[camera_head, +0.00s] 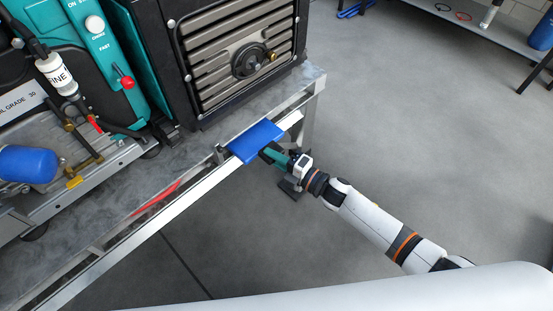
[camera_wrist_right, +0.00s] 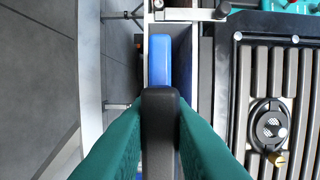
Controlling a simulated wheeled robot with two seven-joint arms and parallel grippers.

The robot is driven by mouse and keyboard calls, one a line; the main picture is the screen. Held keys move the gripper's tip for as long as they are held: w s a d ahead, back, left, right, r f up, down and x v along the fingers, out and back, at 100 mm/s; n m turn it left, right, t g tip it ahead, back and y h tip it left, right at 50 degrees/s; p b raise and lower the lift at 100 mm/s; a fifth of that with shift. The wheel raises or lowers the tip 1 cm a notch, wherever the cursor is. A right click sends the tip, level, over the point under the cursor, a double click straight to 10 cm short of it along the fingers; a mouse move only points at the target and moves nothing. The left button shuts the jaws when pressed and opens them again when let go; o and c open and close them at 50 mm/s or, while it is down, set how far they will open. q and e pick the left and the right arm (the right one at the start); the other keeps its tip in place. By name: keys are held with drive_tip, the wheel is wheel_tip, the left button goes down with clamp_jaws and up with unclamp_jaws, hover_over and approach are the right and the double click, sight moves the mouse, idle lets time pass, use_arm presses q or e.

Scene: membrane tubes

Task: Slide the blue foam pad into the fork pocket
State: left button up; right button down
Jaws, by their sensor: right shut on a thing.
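The blue foam pad (camera_head: 256,139) is at the front edge of the metal frame (camera_head: 168,214) that carries the machine. My right gripper (camera_head: 271,154) is shut on the pad's near side. The fingers hide part of the pad. My left gripper is not in view.
A black machine with a slatted grille (camera_head: 235,55) stands just behind the pad. A red strip (camera_head: 156,197) lies along the frame to the left. A blue cylinder (camera_head: 28,164) is at the far left. The grey floor (camera_head: 400,130) to the right is mostly clear.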

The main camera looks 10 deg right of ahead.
drive_tip(key=shift+r, duration=0.1)
drive_tip(key=c, duration=1.3)
unclamp_jaws()
drive_tip(key=shift+o, duration=0.2)
